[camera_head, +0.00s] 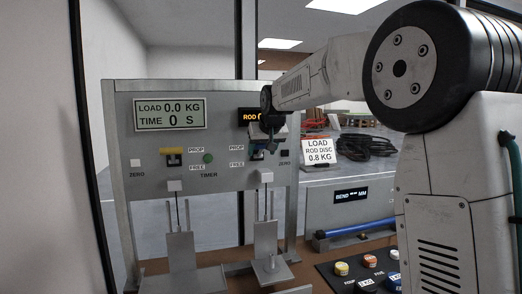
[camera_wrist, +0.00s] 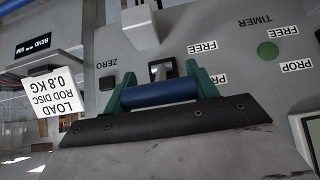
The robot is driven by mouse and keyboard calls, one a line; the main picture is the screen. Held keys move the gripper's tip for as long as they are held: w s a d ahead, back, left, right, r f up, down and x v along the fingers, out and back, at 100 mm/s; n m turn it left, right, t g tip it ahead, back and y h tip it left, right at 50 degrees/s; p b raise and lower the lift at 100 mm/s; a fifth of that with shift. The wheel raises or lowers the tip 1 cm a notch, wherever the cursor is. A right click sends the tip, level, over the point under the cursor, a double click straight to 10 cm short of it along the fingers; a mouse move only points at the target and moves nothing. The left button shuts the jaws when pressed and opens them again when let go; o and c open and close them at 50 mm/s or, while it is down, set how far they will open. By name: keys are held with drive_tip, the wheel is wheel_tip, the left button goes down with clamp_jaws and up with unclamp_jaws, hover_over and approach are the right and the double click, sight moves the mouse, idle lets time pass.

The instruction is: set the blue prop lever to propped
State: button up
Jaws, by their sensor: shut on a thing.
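The blue prop lever (camera_head: 257,153) is on the grey panel, beside its PROP and FREE labels, right of the yellow lever. Its blue handle (camera_wrist: 160,92) shows in the wrist view, a horizontal bar between green fingers. My gripper (camera_head: 268,140) is at the lever, shut on the handle. It also shows in the wrist view (camera_wrist: 162,90), upside down, with the handle's ends at the fingers. In the head view the blue part sits about level with the PROP label (camera_head: 236,149), partly hidden by my gripper. Its exact setting is hard to tell.
The yellow lever (camera_head: 173,155) and green timer button (camera_head: 208,157) are to the left. A black zero button (camera_head: 285,153) is close right. A load card (camera_head: 320,150) stands farther right. Weight hangers (camera_head: 181,250) are below, with colored discs (camera_head: 341,268) at lower right.

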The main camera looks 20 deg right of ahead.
drive_tip(key=o, duration=1.4)
drive_tip(key=shift+r, duration=0.1)
drive_tip(key=v, duration=0.7)
drive_tip(key=shift+s+r, duration=0.25)
drive_tip(key=shift+s, duration=0.05)
drive_tip(key=s+a+f+g, duration=0.2)
drive_tip(key=s+f, duration=0.5)
drive_tip(key=s, duration=0.7)
drive_tip(key=s+a+f+n+g, duration=0.1)
drive_tip(key=s+f, duration=0.6)
drive_tip(key=s, duration=0.8)
drive_tip(key=s+a+f+g+y, duration=0.1)
drive_tip(key=s+a+f+g, duration=0.3)
drive_tip(key=s, duration=1.1)
wheel_tip(320, 180, down, 4)
drive_tip(key=shift+a+r, duration=0.1)
drive_tip(key=shift+a, duration=0.05)
